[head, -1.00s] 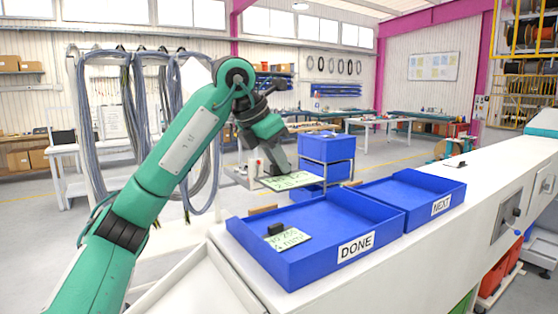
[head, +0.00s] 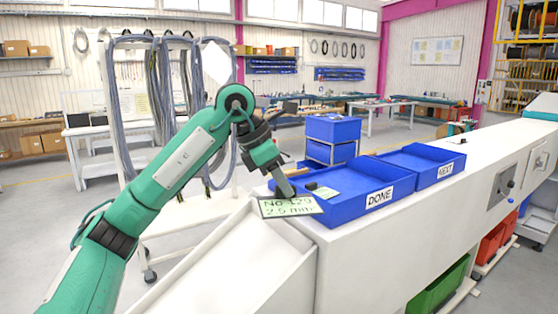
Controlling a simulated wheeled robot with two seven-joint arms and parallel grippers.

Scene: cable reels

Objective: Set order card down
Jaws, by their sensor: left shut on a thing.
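My left gripper (head: 287,192) points down and is shut on the order card (head: 290,206), a pale green card reading "No 429" and "2.5 mm". The held card is in front of the near left corner of the blue tray labelled DONE (head: 378,198) and hides part of that corner. I cannot tell whether the card touches the tray. Another green card (head: 326,193) with a black block (head: 311,186) on it lies inside the DONE tray. The blue tray labelled NEXT (head: 445,170) stands beyond it. My right gripper is not in view.
The trays stand on a long white bench (head: 430,205). A white sloping chute (head: 235,260) lies at the front, below the held card. A blue crate cart (head: 333,130) and a rack of hanging cables (head: 125,100) stand behind.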

